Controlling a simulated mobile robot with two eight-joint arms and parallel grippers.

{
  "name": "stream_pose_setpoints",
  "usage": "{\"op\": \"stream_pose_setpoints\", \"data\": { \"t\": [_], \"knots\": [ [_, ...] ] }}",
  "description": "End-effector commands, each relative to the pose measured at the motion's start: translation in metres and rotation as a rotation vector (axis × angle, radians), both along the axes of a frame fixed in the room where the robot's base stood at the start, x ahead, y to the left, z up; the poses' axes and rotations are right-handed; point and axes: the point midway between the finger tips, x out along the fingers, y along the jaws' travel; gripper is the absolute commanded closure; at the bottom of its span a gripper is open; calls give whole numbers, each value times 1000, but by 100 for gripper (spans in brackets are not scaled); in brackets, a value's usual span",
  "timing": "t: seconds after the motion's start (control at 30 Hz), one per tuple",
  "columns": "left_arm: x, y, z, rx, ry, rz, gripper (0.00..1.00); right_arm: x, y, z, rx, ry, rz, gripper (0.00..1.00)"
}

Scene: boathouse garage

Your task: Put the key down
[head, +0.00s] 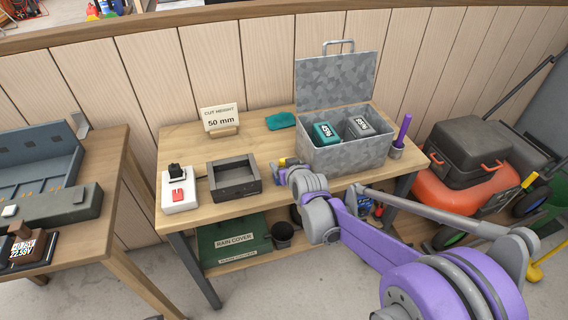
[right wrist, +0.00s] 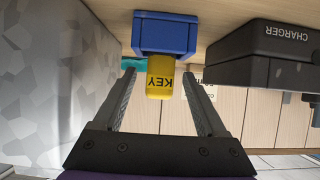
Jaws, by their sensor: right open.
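The yellow key (right wrist: 160,78), marked KEY, is in the right wrist view, which shows the scene upside down. It joins a blue block (right wrist: 165,33) that appears to rest on the wooden table; whether the key sits in the block or is part of it I cannot tell. My right gripper (right wrist: 157,88) is open, with one finger on each side of the key and visible gaps between. In the head view the key (head: 283,161) is a small yellow patch by my right gripper (head: 284,174), partly hidden by it. My left gripper is not in view.
The grey metal box (head: 343,155), lid open, holds two battery-like packs right beside my right gripper. A black charger (head: 234,178) stands to the left, then a white switch unit (head: 180,190). A purple handle (head: 404,128) stands in a cup at right.

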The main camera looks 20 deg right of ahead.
Motion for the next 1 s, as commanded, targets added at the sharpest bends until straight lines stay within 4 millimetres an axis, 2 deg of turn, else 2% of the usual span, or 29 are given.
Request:
{"op": "stream_pose_setpoints", "data": {
  "t": [0.3,0.5,0.7,1.0],
  "knots": [
    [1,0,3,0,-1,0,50,-49,-2,27,0,0,0,26],
    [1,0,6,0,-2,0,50,-76,-3,42,1,0,0,26],
    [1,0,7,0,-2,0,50,-87,-3,48,0,0,0,26],
    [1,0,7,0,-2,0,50,-89,-3,48,0,0,0,26]
  ]
}}
